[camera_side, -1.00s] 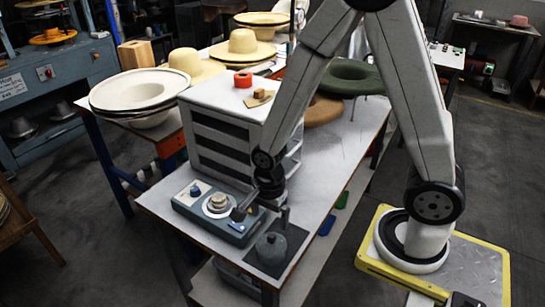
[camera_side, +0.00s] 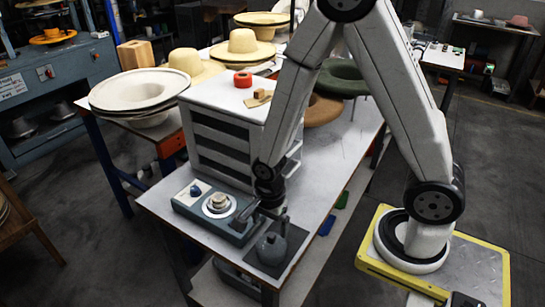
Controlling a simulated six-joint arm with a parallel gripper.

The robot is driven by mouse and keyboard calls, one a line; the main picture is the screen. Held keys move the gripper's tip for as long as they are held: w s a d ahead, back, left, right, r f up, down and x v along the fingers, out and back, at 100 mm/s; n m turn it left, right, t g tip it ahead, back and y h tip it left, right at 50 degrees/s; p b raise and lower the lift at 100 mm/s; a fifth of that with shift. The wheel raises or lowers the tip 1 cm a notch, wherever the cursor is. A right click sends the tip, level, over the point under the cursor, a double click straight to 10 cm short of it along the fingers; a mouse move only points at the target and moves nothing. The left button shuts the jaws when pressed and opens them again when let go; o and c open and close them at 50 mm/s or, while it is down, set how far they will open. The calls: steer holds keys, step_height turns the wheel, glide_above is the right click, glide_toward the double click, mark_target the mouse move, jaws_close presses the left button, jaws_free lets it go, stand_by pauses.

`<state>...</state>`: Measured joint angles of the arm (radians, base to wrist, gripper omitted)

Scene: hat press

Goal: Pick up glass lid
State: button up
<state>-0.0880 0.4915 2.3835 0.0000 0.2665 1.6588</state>
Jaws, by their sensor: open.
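My gripper (camera_side: 262,214) is above the front part of the white table, between a blue-grey control unit (camera_side: 188,210) and a dark grey kettle-like vessel (camera_side: 271,248). Its jaws are open, and I see nothing held in them. The vessel stands on a black mat (camera_side: 295,242). A pale round piece with a raised knob (camera_side: 219,202) sits on top of the control unit. I cannot tell whether this round piece or the top of the vessel is the glass lid. The gripper's dark parts blend with the vessel, so I cannot tell whether they touch.
A shelved white cabinet (camera_side: 222,138) stands just behind the control unit, with a red ring (camera_side: 243,79) on top. A green hat (camera_side: 341,77) and a brown hat (camera_side: 324,109) lie farther back. The table (camera_side: 335,165) right of the cabinet is clear.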

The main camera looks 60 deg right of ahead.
mark_target(272, 235)
steer(key=shift+s+f, duration=0.15)
steer(key=shift+f, duration=0.6)
steer(key=shift+s+f, duration=0.1)
steer(key=shift+f, duration=1.7)
steer(key=c, duration=1.3)
steer(key=shift+c, duration=0.2)
